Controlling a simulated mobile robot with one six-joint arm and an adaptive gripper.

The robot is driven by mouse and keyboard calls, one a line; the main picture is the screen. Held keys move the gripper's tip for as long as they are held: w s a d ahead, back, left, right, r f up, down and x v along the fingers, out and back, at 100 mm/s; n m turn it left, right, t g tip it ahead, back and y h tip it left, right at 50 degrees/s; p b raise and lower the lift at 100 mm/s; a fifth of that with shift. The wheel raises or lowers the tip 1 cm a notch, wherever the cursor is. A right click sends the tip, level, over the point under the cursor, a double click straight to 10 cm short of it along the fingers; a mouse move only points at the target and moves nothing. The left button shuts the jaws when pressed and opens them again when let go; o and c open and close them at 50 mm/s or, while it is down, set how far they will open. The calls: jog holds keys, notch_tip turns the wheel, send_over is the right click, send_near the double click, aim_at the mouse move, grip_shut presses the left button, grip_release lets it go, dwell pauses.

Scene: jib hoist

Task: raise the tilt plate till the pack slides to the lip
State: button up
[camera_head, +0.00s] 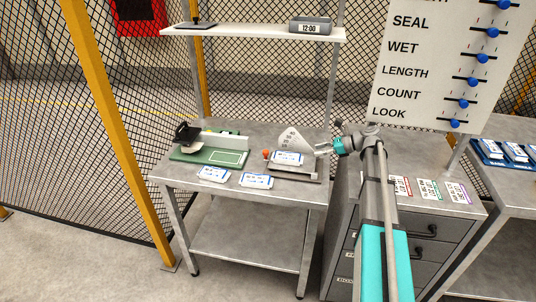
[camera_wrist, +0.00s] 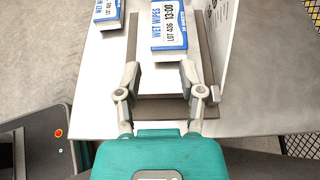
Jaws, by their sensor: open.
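The tilt plate (camera_head: 297,171) stands on the right part of the steel table, low and about flat. A white and blue pack (camera_head: 287,157) lies on it. In the wrist view, this pack (camera_wrist: 170,28) reads "WET WIPES 13:00", and bare tilt plate (camera_wrist: 160,80) shows between it and the near edge. A pale scale plate (camera_head: 292,140) with holes or marks stands upright beside the tilt plate. My gripper (camera_wrist: 160,70) is open and empty, its fingers spread over the plate's near end, short of the pack. Whether they touch the plate I cannot tell.
Two loose packs (camera_head: 213,174) (camera_head: 256,181) lie at the table's front edge. A green device (camera_head: 208,153) with a black handle stands at left. A shelf (camera_head: 255,33) with a clock (camera_head: 310,26) is above. A drawer cabinet (camera_head: 415,238) stands at right.

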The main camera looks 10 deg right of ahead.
aim_at(266, 151)
jog(key=shift+w+a+p, duration=0.15)
jog(key=shift+a+p, duration=0.15)
jog(key=shift+a, duration=0.15)
jog(key=shift+a+r+n+g+h+p, duration=0.2)
jog(key=shift+a+n+g+h+p, duration=0.5)
jog(key=shift+a+p, duration=0.45)
jog(key=shift+w+a+r+n+g+h+p, duration=0.1)
jog(key=shift+w+a+n+g+h+p, duration=0.15)
jog(key=shift+a+p, duration=0.3)
jog(key=shift+w+a+r+n+g+h+p, duration=0.15)
jog(key=shift+a+h+p, duration=0.25)
jog(key=shift+a, duration=0.2)
jog(key=w+a+r+n+h+p, duration=0.1)
jog(key=a+p, duration=0.1)
jog(key=w+a+r+n+g+h+p, duration=0.1)
jog(key=a+h+p, duration=0.1)
jog(key=p, duration=0.1)
jog(key=w+a+n+h+p, duration=0.1)
jog(key=a+p, duration=0.2)
jog(key=shift+r+g+h, duration=0.25)
jog(key=shift+r+g, duration=0.15)
jog(key=w+a+r+n+h+p, duration=0.3)
jog(key=a+r+h+p, duration=0.2)
jog(key=a+p, duration=0.1)
jog(key=shift+w+a+r+n+h+p, duration=0.15)
jog(key=shift+a+n+h+p, duration=0.2)
jog(key=shift+p, duration=0.3)
jog(key=shift+f, duration=0.2)
